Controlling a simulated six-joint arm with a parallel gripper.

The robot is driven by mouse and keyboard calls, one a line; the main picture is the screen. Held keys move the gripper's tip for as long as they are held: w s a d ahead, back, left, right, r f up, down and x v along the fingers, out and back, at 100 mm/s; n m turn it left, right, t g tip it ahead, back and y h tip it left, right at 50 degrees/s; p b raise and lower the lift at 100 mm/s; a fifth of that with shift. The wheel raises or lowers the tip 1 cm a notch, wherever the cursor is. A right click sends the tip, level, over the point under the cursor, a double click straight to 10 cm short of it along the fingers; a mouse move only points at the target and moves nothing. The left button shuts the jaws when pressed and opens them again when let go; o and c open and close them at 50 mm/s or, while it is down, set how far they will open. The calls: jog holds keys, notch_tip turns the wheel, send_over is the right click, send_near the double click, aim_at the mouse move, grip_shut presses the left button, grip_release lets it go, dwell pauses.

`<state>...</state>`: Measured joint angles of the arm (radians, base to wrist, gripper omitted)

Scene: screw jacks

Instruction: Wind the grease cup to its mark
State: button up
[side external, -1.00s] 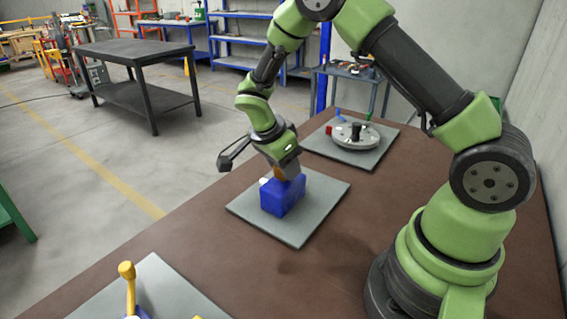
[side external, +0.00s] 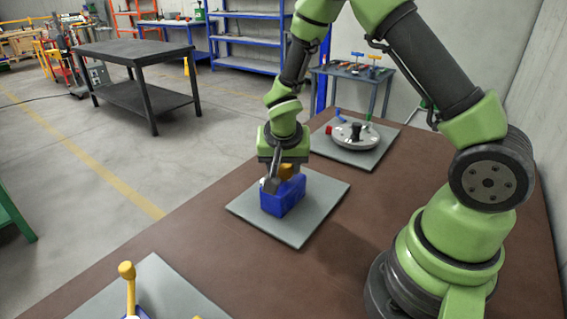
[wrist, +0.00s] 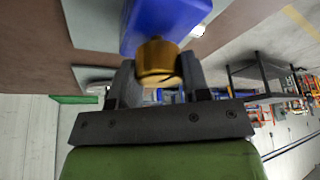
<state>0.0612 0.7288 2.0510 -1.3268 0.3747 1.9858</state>
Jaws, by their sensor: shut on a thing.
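The grease cup (wrist: 157,62) is a brass-coloured knurled cap on a blue block (wrist: 160,18). In the side view the cup (side external: 286,171) shows as a small orange-brown patch at the block's top. The blue block (side external: 283,197) stands on a grey plate (side external: 305,228). My gripper (wrist: 157,75) is shut on the cup, one finger on each side of it. In the side view my gripper (side external: 284,172) comes down over the block from above. I cannot make out the mark in either view.
A second grey plate behind carries a round grey disc (side external: 355,137) with a red and a blue part. At the front left a yellow-handled lever (side external: 128,285) stands on another plate. The brown tabletop (side external: 330,270) is clear between the plates.

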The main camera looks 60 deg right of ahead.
jog(key=n+y, duration=0.1)
jog(key=n, duration=0.1)
jog(key=n+t, duration=0.1)
jog(key=n, duration=0.2)
jog(key=shift+n+y, duration=0.3)
jog(key=shift+y, duration=0.1)
dwell(0.5)
jog(key=o, duration=0.9)
jog(key=shift+o, duration=0.2)
